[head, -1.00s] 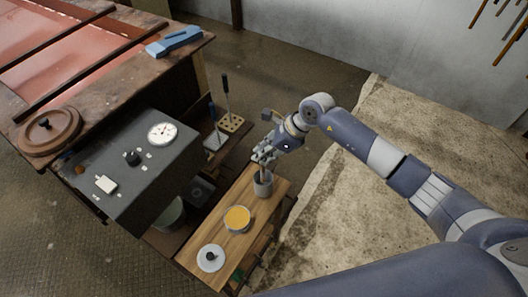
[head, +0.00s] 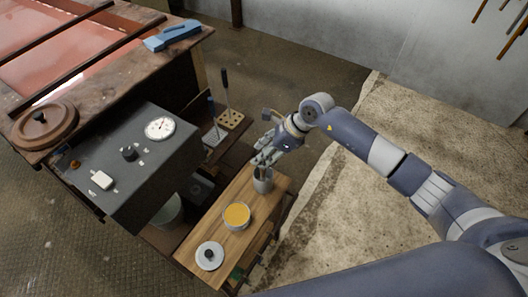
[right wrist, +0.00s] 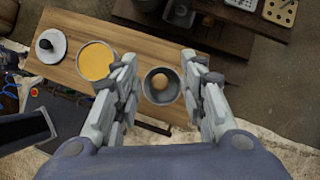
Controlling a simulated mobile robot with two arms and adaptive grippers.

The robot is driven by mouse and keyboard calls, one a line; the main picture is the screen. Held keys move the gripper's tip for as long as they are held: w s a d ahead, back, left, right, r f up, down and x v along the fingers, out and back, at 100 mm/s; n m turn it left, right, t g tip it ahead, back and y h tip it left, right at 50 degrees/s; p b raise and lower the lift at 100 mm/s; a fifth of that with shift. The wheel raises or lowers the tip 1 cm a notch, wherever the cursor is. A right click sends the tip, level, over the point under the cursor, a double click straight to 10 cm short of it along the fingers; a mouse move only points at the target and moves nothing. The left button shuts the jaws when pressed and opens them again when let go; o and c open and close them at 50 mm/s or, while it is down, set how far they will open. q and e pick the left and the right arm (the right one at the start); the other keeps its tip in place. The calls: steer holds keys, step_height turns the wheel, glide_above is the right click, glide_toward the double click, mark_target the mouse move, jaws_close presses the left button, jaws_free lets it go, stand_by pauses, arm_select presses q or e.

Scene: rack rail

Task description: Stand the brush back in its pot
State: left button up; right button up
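The grey pot (head: 262,184) stands upright on the narrow wooden bench top, and it also shows in the right wrist view (right wrist: 149,87). A round brown end, seemingly of the brush (right wrist: 161,82), shows inside the pot's mouth in the right wrist view. The rest of the brush is hidden. My right gripper (head: 264,161) is just above the pot. In the right wrist view its two fingers (right wrist: 163,76) are wide apart, one on each side of the pot, with nothing between them at the tips that I can see gripped. My left gripper is not in view.
An open tin of yellow-orange stuff (head: 236,216) and a white round lid (head: 209,256) share the wooden top (head: 218,234). A grey block with a dial (head: 160,128) stands to the left. A holed wooden block (head: 231,119) is behind.

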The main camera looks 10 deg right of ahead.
steer(key=shift+d+r, duration=0.1)
steer(key=v, duration=1.1)
steer(key=shift+d+r, duration=0.15)
steer(key=shift+r, duration=0.15)
stand_by(0.3)
